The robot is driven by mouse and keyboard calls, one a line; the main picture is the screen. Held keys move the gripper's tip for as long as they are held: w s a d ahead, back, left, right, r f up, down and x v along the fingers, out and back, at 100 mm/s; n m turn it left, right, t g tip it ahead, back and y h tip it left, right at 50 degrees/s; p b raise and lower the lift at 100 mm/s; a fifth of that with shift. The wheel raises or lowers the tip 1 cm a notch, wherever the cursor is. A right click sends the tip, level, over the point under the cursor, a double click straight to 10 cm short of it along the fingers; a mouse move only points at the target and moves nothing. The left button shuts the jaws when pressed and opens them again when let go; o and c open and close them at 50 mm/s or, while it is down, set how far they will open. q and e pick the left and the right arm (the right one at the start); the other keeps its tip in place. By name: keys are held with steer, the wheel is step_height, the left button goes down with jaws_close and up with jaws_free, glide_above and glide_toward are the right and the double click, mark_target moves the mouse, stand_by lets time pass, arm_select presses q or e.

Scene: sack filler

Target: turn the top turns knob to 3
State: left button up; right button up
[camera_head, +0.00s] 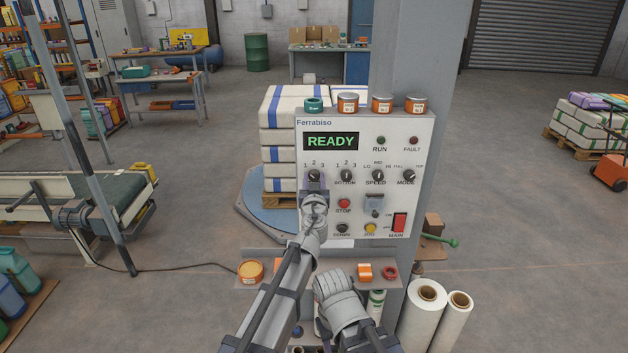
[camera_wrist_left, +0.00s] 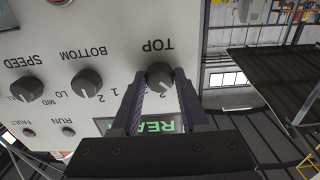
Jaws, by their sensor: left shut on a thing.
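The top turns knob (camera_head: 314,176) is a dark round knob on the white control panel (camera_head: 400,215), under the marks 1, 2 and 3. In the left wrist view the panel is upside down, and the knob (camera_wrist_left: 160,75) sits between the two fingers of my left gripper (camera_wrist_left: 158,82). The gripper is shut on it. The number 2 shows by the knob; the 3 is hidden behind a finger. I cannot tell exactly where the pointer stands. In the head view my left gripper (camera_head: 314,190) is at the knob's lower edge. My right arm is low in front, its fingertips not visible.
The bottom turns knob (camera_head: 347,176), speed knob (camera_head: 378,176) and mode knob (camera_head: 410,176) are to the right. The stop button (camera_head: 344,204) is below. The display (camera_head: 331,141) reads READY. Tins stand on the panel's top; a shelf (camera_head: 350,256) runs below.

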arm_select(q)
jaws_close()
steer(key=shift+m, duration=0.3)
steer(key=m, duration=0.3)
steer(key=shift+m, duration=0.4)
steer(key=m, duration=0.4)
steer(key=shift+m, duration=0.3)
steer(key=m, duration=0.4)
steer(key=shift+m, duration=0.3)
steer(key=shift+s+m, duration=0.1)
steer(key=shift+m, duration=2)
